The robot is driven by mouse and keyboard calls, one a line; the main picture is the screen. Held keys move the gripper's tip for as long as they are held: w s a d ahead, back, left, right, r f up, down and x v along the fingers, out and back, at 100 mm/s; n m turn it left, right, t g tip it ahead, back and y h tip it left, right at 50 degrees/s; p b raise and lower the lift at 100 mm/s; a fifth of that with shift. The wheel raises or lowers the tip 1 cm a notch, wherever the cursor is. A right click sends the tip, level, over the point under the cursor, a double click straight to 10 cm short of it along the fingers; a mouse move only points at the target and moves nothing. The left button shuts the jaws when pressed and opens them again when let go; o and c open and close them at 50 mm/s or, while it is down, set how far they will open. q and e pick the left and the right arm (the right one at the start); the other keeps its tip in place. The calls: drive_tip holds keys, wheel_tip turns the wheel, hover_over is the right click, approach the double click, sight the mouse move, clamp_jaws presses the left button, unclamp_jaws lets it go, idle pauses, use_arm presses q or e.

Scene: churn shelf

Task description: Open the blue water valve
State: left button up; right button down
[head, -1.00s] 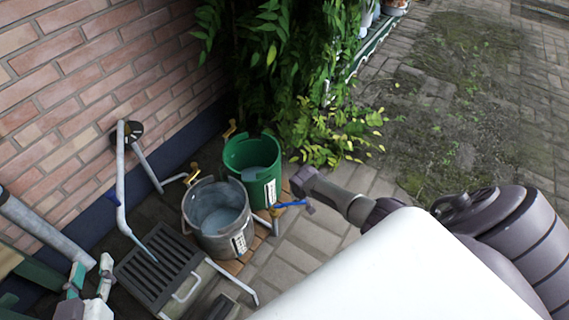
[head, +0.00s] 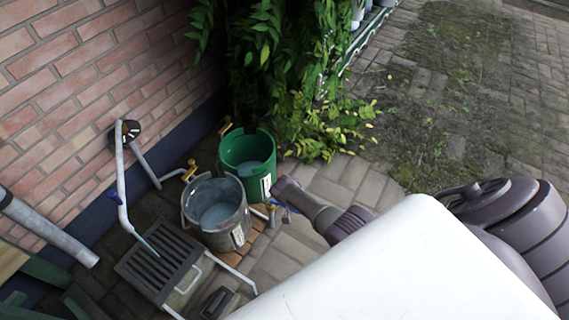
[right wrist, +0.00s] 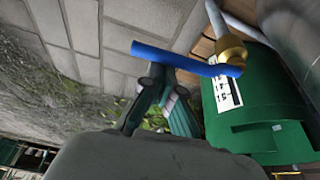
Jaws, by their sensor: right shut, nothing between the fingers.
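In the head view only bits of the handle (head: 287,215) show, low beside the buckets; my right wrist hides the rest. My right gripper (right wrist: 162,85) is shut and empty, its fingertips close to the handle's middle; I cannot tell whether they touch it. My left gripper is not in view.
A green bucket (head: 233,152) and a grey metal bucket (head: 187,202) stand right behind the valve. A dark grate (head: 152,266) and wall pipes (head: 121,180) are to the left, below the brick wall (head: 60,90). Leafy plants (head: 265,60) hang behind; paving (head: 340,180) is open to the right.

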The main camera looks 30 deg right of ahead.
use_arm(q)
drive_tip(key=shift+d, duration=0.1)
use_arm(e)
drive_tip(key=shift+s+a+f, duration=0.1)
drive_tip(key=shift+s+a, duration=0.25)
drive_tip(key=shift+a, duration=0.05)
idle(0.3)
